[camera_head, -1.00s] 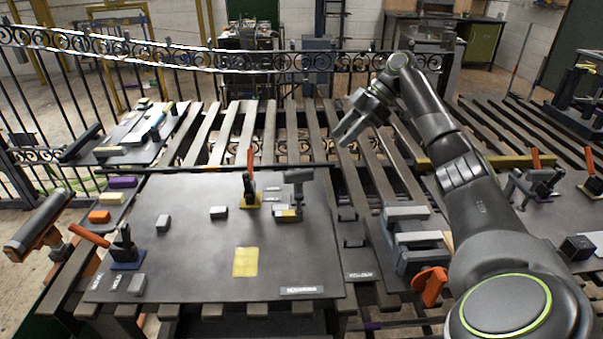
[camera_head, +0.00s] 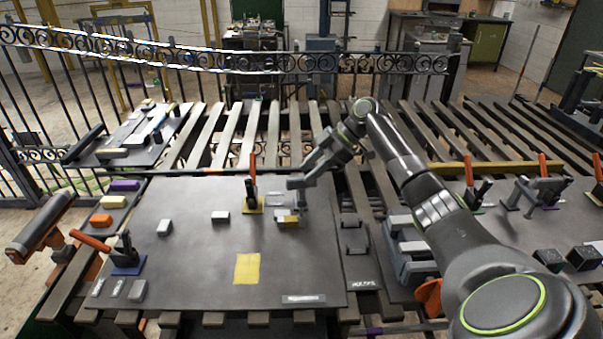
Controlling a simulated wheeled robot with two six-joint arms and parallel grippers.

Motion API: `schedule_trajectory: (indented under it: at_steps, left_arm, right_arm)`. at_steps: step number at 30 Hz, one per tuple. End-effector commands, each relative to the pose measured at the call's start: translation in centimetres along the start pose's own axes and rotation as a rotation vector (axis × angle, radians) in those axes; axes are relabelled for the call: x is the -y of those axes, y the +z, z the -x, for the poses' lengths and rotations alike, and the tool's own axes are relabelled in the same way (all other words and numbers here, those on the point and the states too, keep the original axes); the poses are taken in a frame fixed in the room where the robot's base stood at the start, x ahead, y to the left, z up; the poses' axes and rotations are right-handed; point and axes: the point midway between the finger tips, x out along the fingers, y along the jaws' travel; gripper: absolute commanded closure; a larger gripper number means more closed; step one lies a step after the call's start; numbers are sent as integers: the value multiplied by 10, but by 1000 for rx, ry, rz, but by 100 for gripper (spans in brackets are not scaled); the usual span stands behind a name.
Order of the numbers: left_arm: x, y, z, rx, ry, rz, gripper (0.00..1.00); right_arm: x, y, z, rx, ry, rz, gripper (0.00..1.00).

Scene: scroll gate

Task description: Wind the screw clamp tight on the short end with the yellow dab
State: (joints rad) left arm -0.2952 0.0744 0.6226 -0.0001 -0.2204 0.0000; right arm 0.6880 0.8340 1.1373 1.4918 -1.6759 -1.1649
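A small grey block with a yellow dab (camera_head: 288,220) lies near the back right of the dark work plate (camera_head: 195,270). A grey upright piece with a flat top (camera_head: 297,184) stands over it and looks like the screw clamp. My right gripper (camera_head: 311,169) reaches in from the right and meets or overlaps this top. I cannot tell whether its fingers touch it or are closed. A lever clamp with an orange handle (camera_head: 252,190) stands on a yellow base just left of the block. My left gripper is not in view.
Grey blocks (camera_head: 164,227) and a flat yellow patch (camera_head: 247,268) lie on the plate. A lever clamp on a blue base (camera_head: 126,258) stands at its left. A grey bracket with an orange part (camera_head: 403,250) is to the right. The plate's middle is mostly clear.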

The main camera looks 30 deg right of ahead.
Motion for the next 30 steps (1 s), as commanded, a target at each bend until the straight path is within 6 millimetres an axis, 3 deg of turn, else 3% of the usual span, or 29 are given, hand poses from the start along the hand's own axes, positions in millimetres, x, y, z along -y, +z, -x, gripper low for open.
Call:
schedule_trajectory:
  at_steps: [7,18,27,30]
  left_arm:
    - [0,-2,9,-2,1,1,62]
    - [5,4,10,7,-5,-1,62]
    - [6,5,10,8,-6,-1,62]
    - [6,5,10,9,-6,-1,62]
  right_arm:
    - [0,-1,-31,-1,-1,-1,62]
    - [0,1,-36,1,1,0,62]
    - [0,0,-36,1,1,0,100]
    - [0,0,-36,1,1,0,100]
